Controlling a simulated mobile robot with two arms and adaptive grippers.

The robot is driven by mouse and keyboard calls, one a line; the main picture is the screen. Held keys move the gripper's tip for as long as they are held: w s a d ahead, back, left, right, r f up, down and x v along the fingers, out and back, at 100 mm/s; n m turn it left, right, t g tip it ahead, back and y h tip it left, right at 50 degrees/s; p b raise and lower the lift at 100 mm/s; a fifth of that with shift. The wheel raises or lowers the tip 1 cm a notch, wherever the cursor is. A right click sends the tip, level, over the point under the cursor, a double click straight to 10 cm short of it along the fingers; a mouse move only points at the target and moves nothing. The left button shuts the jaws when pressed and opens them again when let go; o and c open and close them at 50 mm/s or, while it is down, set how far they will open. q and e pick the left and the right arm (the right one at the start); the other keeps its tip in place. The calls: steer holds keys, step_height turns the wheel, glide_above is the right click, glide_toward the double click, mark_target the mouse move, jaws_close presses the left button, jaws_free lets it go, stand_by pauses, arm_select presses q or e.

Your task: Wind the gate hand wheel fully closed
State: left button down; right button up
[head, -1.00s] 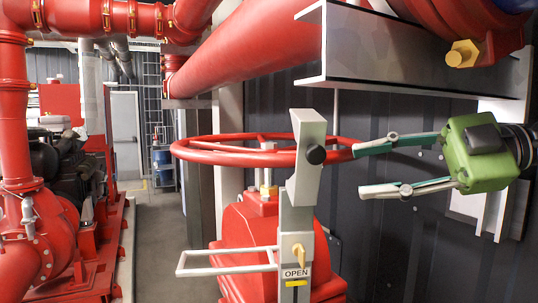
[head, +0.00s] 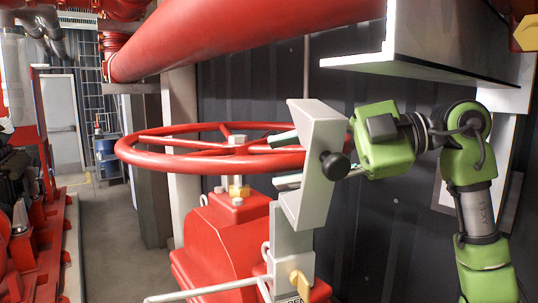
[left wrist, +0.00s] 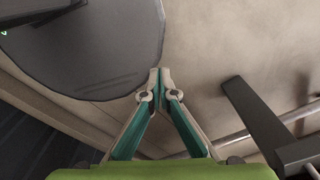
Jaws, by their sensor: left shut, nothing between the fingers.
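The red hand wheel (head: 150,157) lies flat above the red gate valve body (head: 222,236) in the head view. My right gripper (head: 278,160) comes in from the right, behind a grey upright bracket. Its fingers are apart, one tip near the height of the rim and one below it. The bracket hides part of the fingers, so I cannot tell whether they touch the rim. My left gripper (left wrist: 160,75) shows only in the left wrist view. It is shut and empty.
The grey bracket (head: 312,165) with a black knob (head: 335,165) stands in front of the wheel's right side. A red pipe (head: 240,35) and a grey beam (head: 420,50) run above. The left wrist view shows a dark round plate (left wrist: 90,45) close to the fingers.

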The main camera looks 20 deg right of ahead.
steer(key=x, duration=0.2)
steer(key=shift+w+a+p, duration=0.3)
steer(key=shift+p, duration=0.05)
steer(key=shift+w+a+f, duration=0.1)
steer(key=shift+w+a, duration=0.05)
steer(key=shift+a, duration=0.1)
jaws_close()
arm_select(q)
steer(key=shift+w+a+r, duration=0.25)
steer(key=shift+w+r, duration=0.4)
steer(key=shift+w, duration=0.2)
arm_select(e)
steer(key=shift+f, duration=0.1)
